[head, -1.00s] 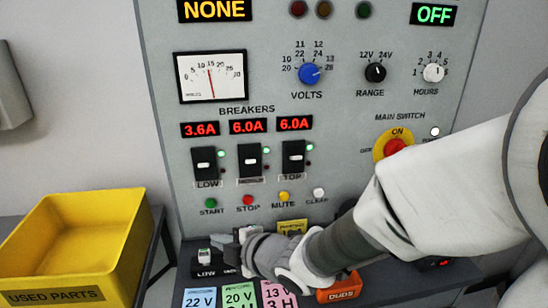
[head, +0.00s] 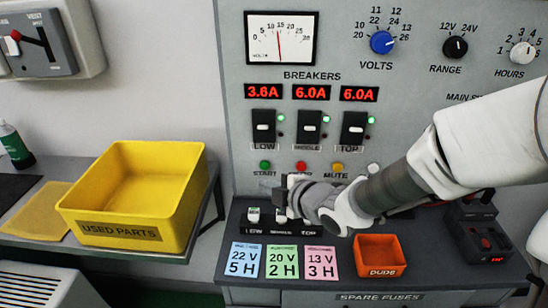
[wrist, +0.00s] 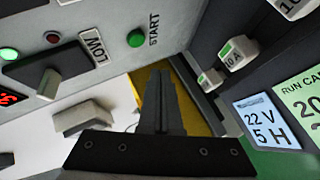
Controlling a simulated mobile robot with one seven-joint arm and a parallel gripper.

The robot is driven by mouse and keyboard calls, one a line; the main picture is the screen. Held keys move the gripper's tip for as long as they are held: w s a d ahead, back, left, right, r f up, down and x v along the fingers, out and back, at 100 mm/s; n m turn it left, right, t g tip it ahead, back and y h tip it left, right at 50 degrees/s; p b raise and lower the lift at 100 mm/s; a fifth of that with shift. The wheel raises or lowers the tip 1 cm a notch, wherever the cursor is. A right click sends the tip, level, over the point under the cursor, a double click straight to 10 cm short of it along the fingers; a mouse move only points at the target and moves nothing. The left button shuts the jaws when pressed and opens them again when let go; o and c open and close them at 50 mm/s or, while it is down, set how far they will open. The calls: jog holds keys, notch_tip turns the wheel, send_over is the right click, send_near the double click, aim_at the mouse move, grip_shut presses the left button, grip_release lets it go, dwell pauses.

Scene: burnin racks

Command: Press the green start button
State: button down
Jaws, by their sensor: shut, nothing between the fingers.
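The green start button (head: 265,165) is on the grey panel, below the LOW breaker and above the START label. It also shows in the wrist view (wrist: 136,38), top centre, beside its label. My gripper (head: 284,184) is just below and right of the button in the head view. In the wrist view the closed, empty fingers (wrist: 161,75) point up the picture, a little below and right of the button. They look apart from it. In the head view my wrist partly covers the STOP label.
The red stop button (head: 301,167) is close on the right, then the yellow mute button (head: 338,167). Below are spare fuses (head: 254,216) and coloured cards (head: 245,259). An orange DUDS bin (head: 380,255) and yellow USED PARTS bin (head: 190,215) flank them.

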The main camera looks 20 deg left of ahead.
jog(key=shift+w+a, duration=0.25)
jog(key=shift+w, duration=0.6)
jog(key=shift+w+a, duration=0.25)
jog(key=shift+w, duration=0.55)
jog(key=shift+w, duration=0.1)
dwell(0.7)
jog(key=shift+w+a, duration=0.15)
jog(key=shift+w, duration=0.15)
jog(key=shift+w+a, duration=0.1)
jog(key=shift+w, duration=0.3)
dwell(0.9)
jog(key=shift+s, duration=0.1)
jog(key=shift+s+d+b, duration=0.25)
jog(key=shift+s+b, duration=0.2)
jog(key=shift+s, duration=0.25)
jog(key=shift+s+d+b, duration=0.2)
jog(key=shift+s+d, duration=0.05)
jog(key=shift+s, duration=0.55)
jog(key=shift+s+d+b, duration=0.25)
jog(key=shift+s, duration=0.55)
jog(key=shift+s+d+b, duration=0.2)
jog(key=shift+s+d, duration=0.05)
jog(key=shift+s, duration=0.55)
